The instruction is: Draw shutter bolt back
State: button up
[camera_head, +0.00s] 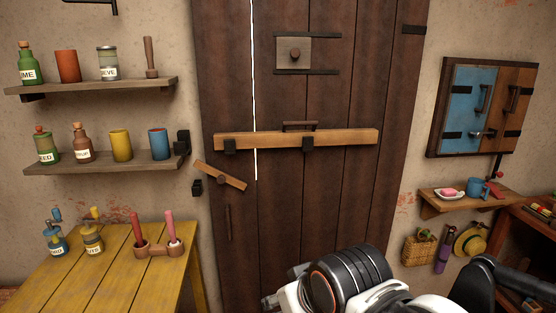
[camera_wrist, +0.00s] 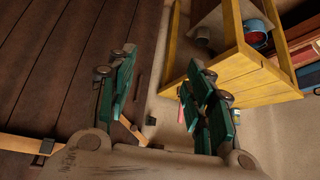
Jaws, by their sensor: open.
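The shutter (camera_head: 460,95) hangs on the right wall in the head view. It has a blue left leaf and a brown right leaf (camera_head: 516,105) in a dark wooden frame. A small dark bolt (camera_head: 482,133) lies low across the blue leaf near the seam; its exact position is too small to tell. Dark upright handles are above it, one on each leaf. My gripper (camera_wrist: 164,92) shows in the wrist view with its teal fingers wide apart and nothing between them. It faces the door and yellow table, and the shutter is not in that view.
The plank door (camera_head: 340,85) carries a wooden crossbar (camera_head: 340,139) and a tilted wooden latch (camera_head: 220,175). A small shelf (camera_head: 455,209) with a cup and plate is below the shutter. The yellow table (camera_head: 100,285) is at left; it also shows in the wrist view (camera_wrist: 235,72).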

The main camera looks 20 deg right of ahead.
aim_at(478, 134)
jog(key=z, duration=2)
